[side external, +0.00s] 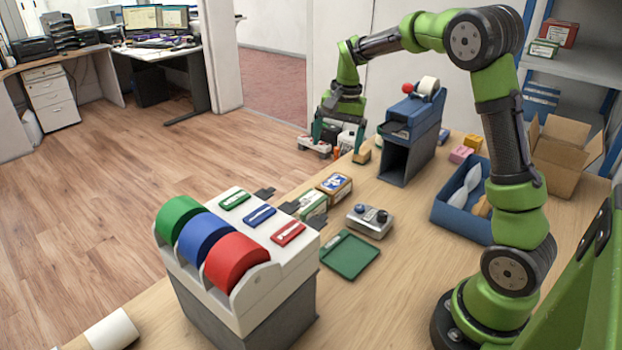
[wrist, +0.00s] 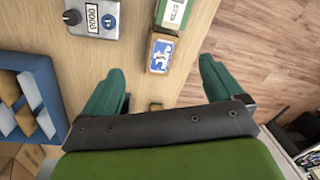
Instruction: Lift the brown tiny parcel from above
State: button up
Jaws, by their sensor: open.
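A small tan-brown block (side external: 361,156), which looks like the brown tiny parcel, lies near the counter's far edge in the side view. In the wrist view it shows as a small brown patch (wrist: 155,106), partly hidden behind my gripper's front bar. My gripper (side external: 338,142) is beside it or above it in the side view; the height gap is hard to judge. In the wrist view my gripper (wrist: 160,85) has its two teal fingers wide apart, with nothing held between them.
A brown box with a blue label (side external: 335,187) and a green-white box (side external: 312,204) lie nearby. A blue stand (side external: 410,145) is close on the right. A blue bin (side external: 452,218), grey control box (side external: 370,221) and tape dispenser (side external: 240,262) are also on the counter.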

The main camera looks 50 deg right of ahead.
aim_at(334, 181)
jog(key=w+d+m+g, duration=0.1)
jog(key=w+d+m, duration=0.3)
jog(key=d+m, duration=0.1)
jog(key=f, duration=1.1)
jog(key=shift+a+f, duration=0.25)
jog(key=shift+f, duration=0.1)
jog(key=shift+s+a+f, duration=0.1)
jog(key=shift+s+f, duration=0.05)
jog(key=shift+f, duration=1.2)
jog(key=shift+s+f, duration=0.15)
jog(key=shift+f, duration=1.15)
jog(key=shift+c, duration=0.4)
jog(key=shift+r, duration=0.1)
jog(key=c, duration=1.1)
